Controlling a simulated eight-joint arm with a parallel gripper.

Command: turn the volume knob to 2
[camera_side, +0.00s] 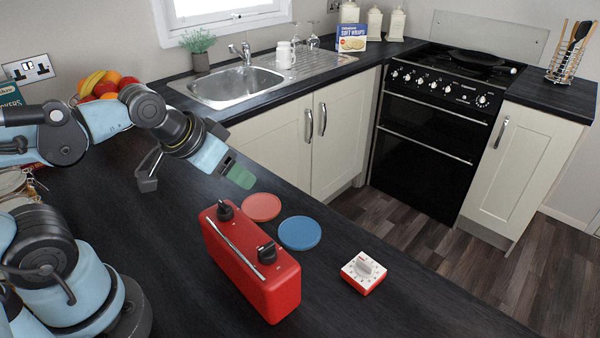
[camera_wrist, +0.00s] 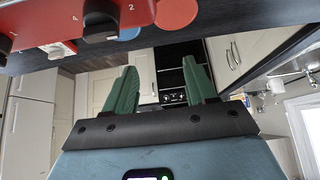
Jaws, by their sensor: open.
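A red radio (camera_side: 252,262) lies on the dark worktop in the side view, with a silver bar on its top face. It has two black knobs: one at its far left end (camera_side: 225,210), one nearer its right end (camera_side: 266,252). Which is the volume knob I cannot tell. In the wrist view a black knob (camera_wrist: 101,20) stands on the red radio face, with white digits 1, 2 and 4 near the knobs. Its pointer setting is unclear. My gripper (camera_side: 240,176) is above the worktop behind the radio, apart from it. Its green fingers (camera_wrist: 159,64) are spread and empty.
A red disc (camera_side: 262,207) and a blue disc (camera_side: 299,233) lie flat beside the radio. A red and white dial box (camera_side: 363,272) stands further right. A fruit bowl (camera_side: 103,86) and sink (camera_side: 228,86) are behind. The worktop's front right is clear.

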